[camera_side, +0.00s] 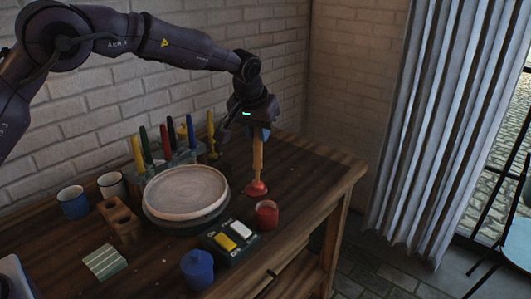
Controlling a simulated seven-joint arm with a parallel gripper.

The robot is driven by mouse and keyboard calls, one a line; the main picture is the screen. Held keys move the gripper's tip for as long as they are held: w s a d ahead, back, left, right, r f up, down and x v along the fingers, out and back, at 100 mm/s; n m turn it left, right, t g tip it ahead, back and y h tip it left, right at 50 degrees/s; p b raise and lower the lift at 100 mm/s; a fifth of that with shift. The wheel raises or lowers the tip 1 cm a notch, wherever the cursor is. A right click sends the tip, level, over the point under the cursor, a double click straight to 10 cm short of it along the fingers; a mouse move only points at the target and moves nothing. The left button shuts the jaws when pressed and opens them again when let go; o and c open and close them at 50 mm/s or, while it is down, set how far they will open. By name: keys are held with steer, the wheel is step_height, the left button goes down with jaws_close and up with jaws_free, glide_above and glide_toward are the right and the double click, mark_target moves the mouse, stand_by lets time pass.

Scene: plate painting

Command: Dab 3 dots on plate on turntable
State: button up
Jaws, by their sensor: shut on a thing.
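A round pale plate (186,190) lies on the dark turntable (187,226) near the middle of the table. I see no clear dots on the plate from here. My gripper (257,133) is at the right of the plate, pointing down. It is shut on a wooden-handled tool (257,160) with a red, flared lower end, which hangs upright. The red end is close to the table top behind a red jar (267,214). I cannot tell whether it touches the table.
A box with a yellow and a white button (231,240) sits in front of the turntable. A blue pot (197,269), a wooden block with holes (120,222), two cups (73,202) and a striped tile (105,262) stand around. Several coloured tools (167,142) stand in a rack behind.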

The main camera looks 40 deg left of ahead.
steer(key=s+a+r, duration=0.4)
steer(key=s+a, duration=0.1)
steer(key=a, duration=0.6)
steer(key=shift+m+g, duration=0.4)
steer(key=shift+w+d+f, duration=0.1)
steer(key=shift+d+f, duration=0.05)
steer(key=shift+f, duration=1.3)
steer(key=shift+d+f, duration=0.1)
steer(key=shift+f, duration=2)
step_height(320, 180, up, 7)
steer(key=shift+r, duration=0.15)
steer(key=shift+a, duration=0.1)
